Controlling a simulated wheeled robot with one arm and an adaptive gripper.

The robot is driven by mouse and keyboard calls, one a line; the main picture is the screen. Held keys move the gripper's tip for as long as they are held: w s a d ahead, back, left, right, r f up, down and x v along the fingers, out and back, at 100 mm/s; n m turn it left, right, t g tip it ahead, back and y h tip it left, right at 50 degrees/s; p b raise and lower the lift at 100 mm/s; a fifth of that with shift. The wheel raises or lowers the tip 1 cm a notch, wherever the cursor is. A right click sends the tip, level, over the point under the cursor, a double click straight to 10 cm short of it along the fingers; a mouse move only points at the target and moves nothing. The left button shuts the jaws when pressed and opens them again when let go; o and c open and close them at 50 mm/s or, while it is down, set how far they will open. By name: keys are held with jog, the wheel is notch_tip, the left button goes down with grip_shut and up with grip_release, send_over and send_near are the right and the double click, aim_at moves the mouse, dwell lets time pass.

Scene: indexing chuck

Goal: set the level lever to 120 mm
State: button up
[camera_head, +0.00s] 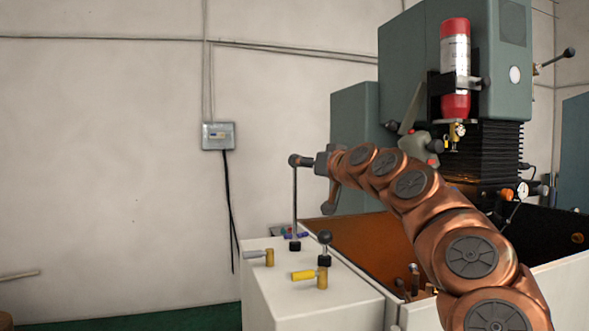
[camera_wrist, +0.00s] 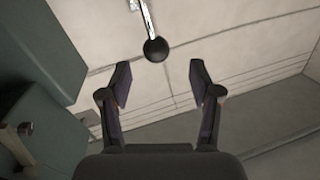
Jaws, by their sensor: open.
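A tall thin lever (camera_head: 294,205) with a dark ball knob stands nearly upright on the white cabinet. No label or mm scale is readable, so I cannot confirm that this is the level lever. My gripper (camera_head: 308,161) is at the height of its knob, just to the right of it. In the wrist view my gripper (camera_wrist: 160,78) is open with nothing between its fingers. The black knob (camera_wrist: 155,49) shows there just beyond the fingertips, roughly centred between them. Whether a finger touches it cannot be told.
A short lever with a black knob (camera_head: 324,237) and yellow-bodied valves (camera_head: 269,257) (camera_head: 320,278) stand on the white cabinet (camera_head: 275,292). A green-grey machine (camera_head: 405,60) with a red and silver cylinder (camera_head: 455,65) stands behind my arm. The wall side at left is free.

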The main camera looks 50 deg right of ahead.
jog(key=shift+d+p+x, duration=0.15)
jog(key=shift+p+x, duration=0.6)
jog(key=shift+x, duration=1.2)
jog(key=shift+d+p+x, duration=0.15)
jog(key=shift+p+x, duration=0.55)
jog(key=shift+x, duration=1.2)
jog(key=shift+s, duration=0.1)
grip_shut()
